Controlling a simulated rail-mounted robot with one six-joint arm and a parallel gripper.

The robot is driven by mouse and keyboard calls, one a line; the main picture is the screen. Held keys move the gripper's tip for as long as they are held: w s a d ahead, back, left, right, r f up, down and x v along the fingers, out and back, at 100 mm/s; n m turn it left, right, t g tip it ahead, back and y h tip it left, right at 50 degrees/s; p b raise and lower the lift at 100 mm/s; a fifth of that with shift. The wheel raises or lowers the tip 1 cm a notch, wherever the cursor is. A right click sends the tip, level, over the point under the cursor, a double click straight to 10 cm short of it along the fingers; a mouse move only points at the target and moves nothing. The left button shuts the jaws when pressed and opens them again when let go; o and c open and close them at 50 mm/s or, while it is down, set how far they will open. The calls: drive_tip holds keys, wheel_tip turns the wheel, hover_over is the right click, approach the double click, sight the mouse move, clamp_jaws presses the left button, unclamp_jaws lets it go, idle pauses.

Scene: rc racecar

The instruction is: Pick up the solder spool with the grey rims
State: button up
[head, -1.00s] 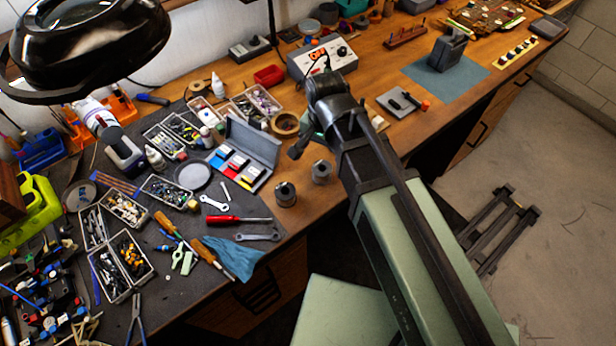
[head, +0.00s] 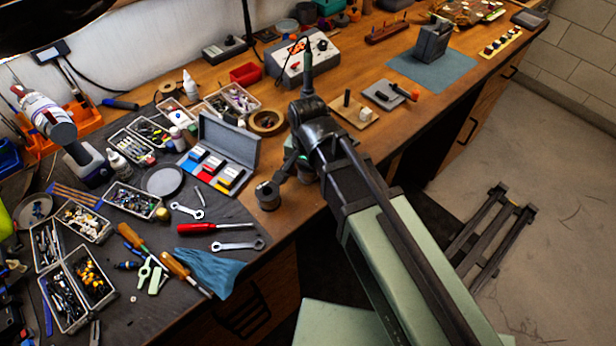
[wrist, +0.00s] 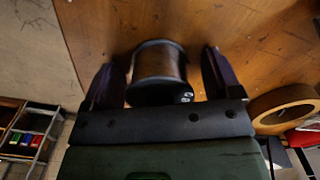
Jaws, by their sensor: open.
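In the wrist view a spool (wrist: 160,68) with dark grey-looking rims and a brownish winding sits on the wooden bench between the two fingers of my gripper (wrist: 165,56). The fingers are open, with a visible gap on each side of the spool. In the head view my gripper (head: 288,172) is low over the front edge of the bench. One grey-topped spool (head: 268,196) stands just at its left.
A tan tape roll (head: 266,122) lies behind, and a grey case (head: 228,150) with coloured blocks stands to the left. Wrenches and a red screwdriver (head: 212,228) lie at the front left.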

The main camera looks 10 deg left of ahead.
drive_tip(key=shift+r, duration=0.15)
drive_tip(key=shift+c, duration=0.6)
drive_tip(key=c, duration=1)
